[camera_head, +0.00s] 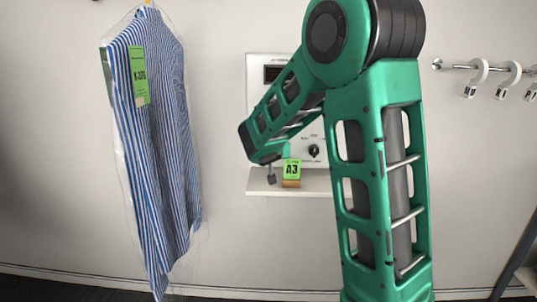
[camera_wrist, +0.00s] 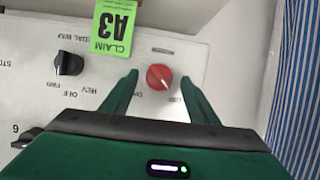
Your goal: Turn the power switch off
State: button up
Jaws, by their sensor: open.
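A white control panel (camera_head: 255,95) is on the wall, partly hidden behind my arm. In the wrist view, a round red knob (camera_wrist: 160,77) with a light pointer mark sits on the panel (camera_wrist: 110,52), between my fingertips. The small labels beside it are too blurred to read fully, so I cannot confirm it is the power switch. My gripper (camera_wrist: 158,84) is open, one finger on each side of the knob; contact is unclear. A black selector (camera_wrist: 69,63) marked OFF, FWD and REV is to the left. The red knob is hidden in the head view.
A green A3 claim tag (camera_head: 292,168) stands on the shelf (camera_head: 318,184) below the panel, close to my gripper. A bagged striped shirt (camera_head: 160,150) hangs at the left. A rail with white hooks (camera_head: 478,72) is at the right. Another black knob (camera_wrist: 27,138) is lower left.

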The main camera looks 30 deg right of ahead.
jog(key=v, duration=0.9)
jog(key=shift+a, duration=0.15)
jog(key=s+d+f+m+g+y, duration=0.1)
jog(key=s+d+f+g, duration=0.25)
jog(key=s, duration=0.65)
jog(key=s+d+f+g+y, duration=0.2)
jog(key=s+f+g, duration=0.25)
jog(key=s, duration=0.55)
jog(key=s+a+f+g+y, duration=0.1)
jog(key=s+a, duration=0.3)
jog(key=s, duration=0.5)
jog(key=s+a+f+n+g+y, duration=0.1)
jog(key=s+a+f+g+y, duration=0.1)
jog(key=s, duration=0.7)
jog(key=shift+a+f+y, duration=0.25)
jog(key=shift+a+y, duration=0.55)
jog(key=shift+a, duration=0.05)
jog(key=shift+s, duration=0.1)
